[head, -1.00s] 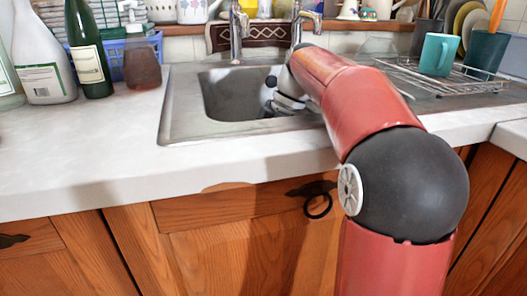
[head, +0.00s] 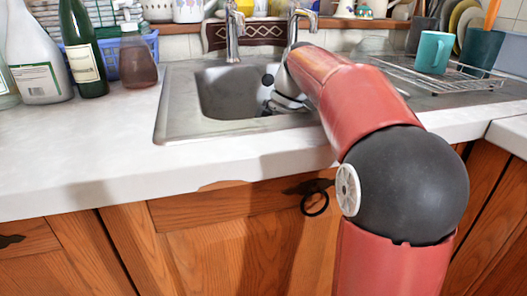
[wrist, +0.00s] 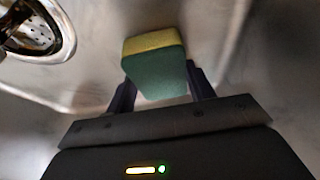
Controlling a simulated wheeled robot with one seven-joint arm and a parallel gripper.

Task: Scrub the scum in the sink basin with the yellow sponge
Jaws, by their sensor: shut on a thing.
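The yellow sponge (wrist: 155,68), with a green lower layer, is between the two dark fingers of my gripper (wrist: 162,86) in the wrist view. My gripper is shut on it. In the head view my arm reaches down into the steel sink basin (head: 225,92), at its right side. The fingers and sponge cannot be made out there. The wrist view shows the grey basin surface (wrist: 250,105) around the sponge; I cannot tell whether the sponge touches it. I cannot make out any clear scum in either view.
A round drain (wrist: 35,28) lies left of the sponge. Two taps (head: 235,35) stand behind the basin. A green bottle (head: 80,50) and a brown soap bottle (head: 137,62) stand left. A wire rack (head: 440,75) with a teal mug (head: 435,52) is right. The front-left counter is clear.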

